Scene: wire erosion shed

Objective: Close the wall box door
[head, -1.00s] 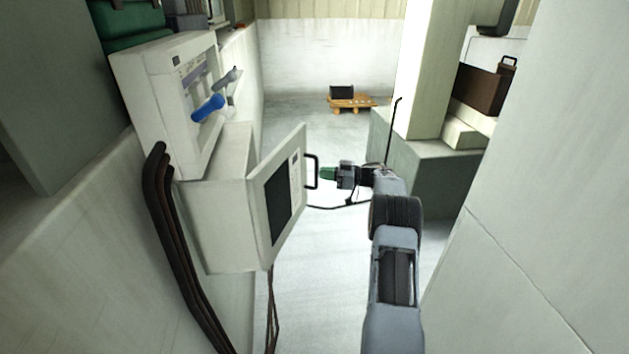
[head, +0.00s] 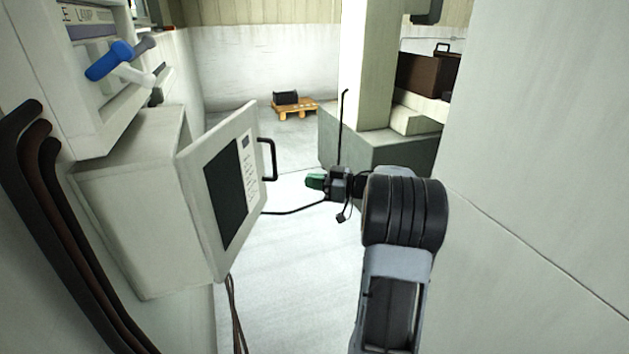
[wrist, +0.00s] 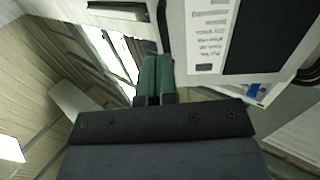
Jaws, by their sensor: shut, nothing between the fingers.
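The wall box (head: 130,215) is a pale grey cabinet on the left wall in the head view. Its door (head: 193,190) stands partly open, swung out to the right, and hides the box's inside. The door has a dark window, a printed label and a black bar handle (head: 271,158) on its far edge. My gripper (head: 315,181), with green fingertips, is shut and empty, to the right of the handle and a little lower, apart from it in the picture. In the wrist view the green fingers (wrist: 153,80) point up beside the door face (wrist: 208,40), with a dark bar, likely the handle, near their tips.
Above the box is a panel with a blue lever (head: 110,60). Thick dark cables (head: 45,190) run down at the near left. A pale wall (head: 540,150) closes the right side. A pillar on a grey-green block (head: 385,150) stands beyond my arm.

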